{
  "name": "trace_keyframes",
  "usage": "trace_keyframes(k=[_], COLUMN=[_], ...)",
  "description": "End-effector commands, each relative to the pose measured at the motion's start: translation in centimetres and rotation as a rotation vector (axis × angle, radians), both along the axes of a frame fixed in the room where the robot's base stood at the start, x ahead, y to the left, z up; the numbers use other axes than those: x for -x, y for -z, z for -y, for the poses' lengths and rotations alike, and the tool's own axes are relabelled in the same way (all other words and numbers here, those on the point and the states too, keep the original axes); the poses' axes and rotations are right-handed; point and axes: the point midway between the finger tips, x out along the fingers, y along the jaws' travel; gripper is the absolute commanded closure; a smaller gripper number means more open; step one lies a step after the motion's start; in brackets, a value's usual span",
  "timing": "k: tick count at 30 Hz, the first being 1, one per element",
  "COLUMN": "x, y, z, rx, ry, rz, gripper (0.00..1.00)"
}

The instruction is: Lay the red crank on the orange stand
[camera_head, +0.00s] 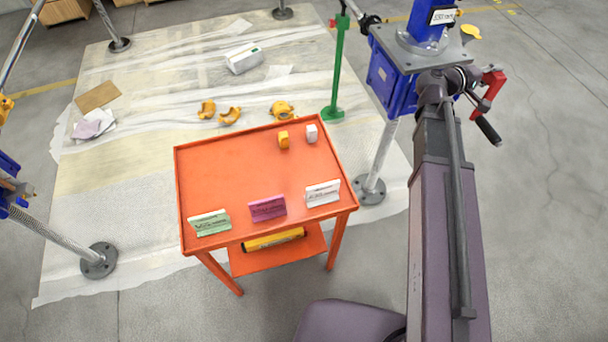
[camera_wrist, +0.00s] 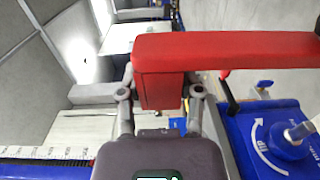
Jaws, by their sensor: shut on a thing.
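The red crank (camera_wrist: 240,52) fills the upper part of the wrist view, a long red bar with a block end. My gripper (camera_wrist: 160,92) is shut on that block, one finger at each side. In the head view the red crank (camera_head: 489,88) shows beside my gripper (camera_head: 465,82), to the right of the blue screw jack (camera_head: 385,80); a black handle hangs below it. I cannot tell whether the crank touches the jack. The orange stand (camera_head: 235,145) is at the centre of the head view, left of my arm. No crank lies on it.
On the stand are green (camera_head: 209,223), magenta (camera_head: 267,208) and white (camera_head: 323,193) label signs, plus small yellow (camera_head: 283,139) and white (camera_head: 312,133) blocks. The stand's middle is clear. A green post (camera_head: 335,75) stands behind it. Another blue jack (camera_head: 12,190) is at left.

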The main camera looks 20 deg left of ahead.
Motion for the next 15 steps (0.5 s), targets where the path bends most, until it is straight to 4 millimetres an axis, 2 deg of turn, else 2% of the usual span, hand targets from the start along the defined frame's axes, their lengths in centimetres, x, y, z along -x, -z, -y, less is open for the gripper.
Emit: trace_keyframes(k=[1, 15], x=[0.0, 0.0], y=[-1.7, -8.8], z=[0.0, 0.0], rx=[0.003, 0.003], ry=[0.0, 0.0], rz=[0.0, 0.0], gripper=[1.0, 1.0])
